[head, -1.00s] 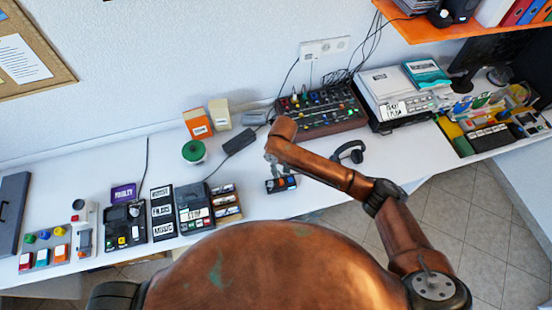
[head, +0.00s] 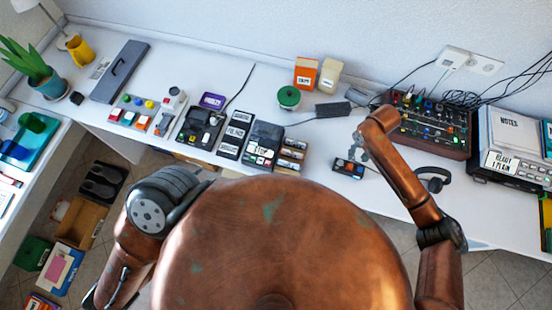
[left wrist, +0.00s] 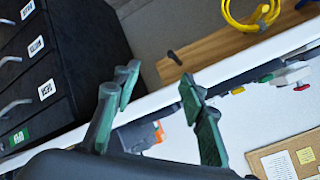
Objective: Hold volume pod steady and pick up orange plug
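A small dark box with coloured parts on top, probably the volume pod (head: 349,168), lies on the desk right of centre in the head view. Its parts are too small for me to make out an orange plug for certain. My right gripper (head: 361,147) points down just behind and above this box; whether it touches or grips it is unclear. My left arm shows at the lower left of the head view, with its gripper not discernible there. In the left wrist view my left gripper (left wrist: 163,92) has its two greenish fingers apart, with nothing held between them.
Labelled devices (head: 265,145) and a button panel (head: 140,115) stand on the left desk. A mixer (head: 435,130) stands behind my right arm, headphones (head: 434,178) beside it. A green-lidded jar (head: 289,98) is at the back. The left wrist view shows a dark drawer cabinet (left wrist: 75,40).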

